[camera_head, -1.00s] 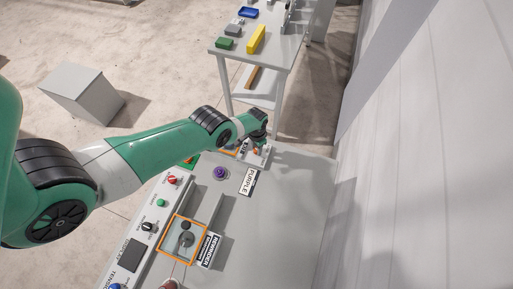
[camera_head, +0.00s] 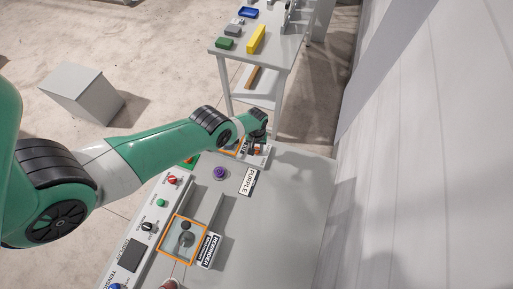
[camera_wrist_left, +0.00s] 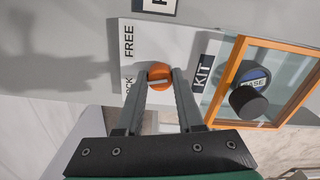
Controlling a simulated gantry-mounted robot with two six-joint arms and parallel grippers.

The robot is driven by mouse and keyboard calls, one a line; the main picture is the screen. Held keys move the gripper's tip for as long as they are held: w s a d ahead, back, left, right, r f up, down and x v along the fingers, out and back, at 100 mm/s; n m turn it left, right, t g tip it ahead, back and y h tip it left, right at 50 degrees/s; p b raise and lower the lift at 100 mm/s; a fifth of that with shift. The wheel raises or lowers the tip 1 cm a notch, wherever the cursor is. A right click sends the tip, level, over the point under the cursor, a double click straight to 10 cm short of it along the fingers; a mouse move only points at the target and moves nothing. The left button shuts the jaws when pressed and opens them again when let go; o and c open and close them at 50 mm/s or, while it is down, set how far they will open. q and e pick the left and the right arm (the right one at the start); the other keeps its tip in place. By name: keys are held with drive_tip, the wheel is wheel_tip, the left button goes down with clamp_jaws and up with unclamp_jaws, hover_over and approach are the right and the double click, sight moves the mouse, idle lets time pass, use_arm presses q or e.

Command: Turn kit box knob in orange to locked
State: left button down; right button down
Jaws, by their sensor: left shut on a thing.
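The orange knob (camera_wrist_left: 158,74) sits on a pale panel in the left wrist view, with a light line across its face. The word FREE (camera_wrist_left: 129,42) is beside it, and a second word, partly hidden by a finger, ends in "CK". My left gripper (camera_wrist_left: 160,78) is shut on the knob, one finger on each side. A KIT label (camera_wrist_left: 203,73) is on the other side of the knob. In the head view the gripper (camera_head: 259,146) is at the far end of the bench, mostly hiding the knob. My right gripper is not in view.
An orange-framed clear cover (camera_wrist_left: 285,97) over a black knob (camera_wrist_left: 248,101) lies close beside the KIT label. On the bench are a purple button (camera_head: 220,173), a second orange-framed cover (camera_head: 204,241) and a switch panel. A side table (camera_head: 285,55) stands beyond.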

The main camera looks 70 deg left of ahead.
sight(257, 149)
use_arm(q)
drive_tip(key=shift+n, duration=1.2)
drive_tip(key=c, duration=0.5)
unclamp_jaws()
wheel_tip(257, 149, up, 12)
drive_tip(key=p, duration=1.1)
drive_tip(key=shift+f, duration=0.2)
